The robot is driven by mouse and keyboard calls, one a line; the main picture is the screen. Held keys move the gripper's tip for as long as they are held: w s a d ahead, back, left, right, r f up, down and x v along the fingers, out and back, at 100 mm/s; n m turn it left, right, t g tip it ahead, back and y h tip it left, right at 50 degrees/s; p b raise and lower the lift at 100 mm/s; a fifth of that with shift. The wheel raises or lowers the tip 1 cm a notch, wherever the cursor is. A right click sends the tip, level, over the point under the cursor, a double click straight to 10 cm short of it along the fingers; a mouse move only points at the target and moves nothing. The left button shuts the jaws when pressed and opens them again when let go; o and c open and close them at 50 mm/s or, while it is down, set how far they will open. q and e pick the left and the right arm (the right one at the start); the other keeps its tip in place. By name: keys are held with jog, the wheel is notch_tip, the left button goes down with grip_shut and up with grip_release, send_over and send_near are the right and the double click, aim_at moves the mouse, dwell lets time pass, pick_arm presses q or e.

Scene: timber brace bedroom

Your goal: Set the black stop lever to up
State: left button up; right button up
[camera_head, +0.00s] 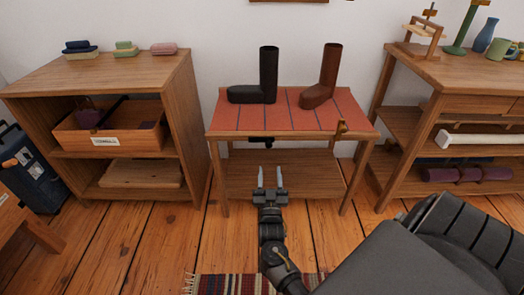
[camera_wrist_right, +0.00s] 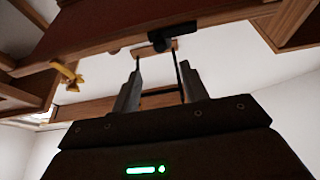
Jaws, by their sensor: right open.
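The black stop lever (camera_head: 262,140) shows as a small dark piece under the front edge of the small red-topped table (camera_head: 230,115). In the right wrist view the black lever (camera_wrist_right: 172,38) sits under the table's edge, just beyond the fingertips; whether it is up or down I cannot tell. My right gripper (camera_head: 270,178) is open and empty, in front of the table and below the lever, apart from it. Its fingers (camera_wrist_right: 159,75) point toward the lever in the wrist view. My left gripper is not in view.
A black boot (camera_head: 267,80) and a brown boot (camera_head: 328,78) stand on the table. A brass piece (camera_head: 341,128) is at its front right corner. Wooden shelves stand left (camera_head: 125,75) and right (camera_head: 410,120). A striped rug (camera_head: 235,284) lies on the floor.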

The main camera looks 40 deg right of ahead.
aim_at(269, 146)
jog(key=b+x, duration=0.1)
jog(key=x, duration=0.9)
jog(key=shift+f+b, duration=0.1)
jog(key=shift+b, duration=0.3)
jog(key=shift+a+y, duration=0.1)
jog(key=shift+y, duration=0.2)
jog(key=shift+c, duration=0.4)
grip_shut()
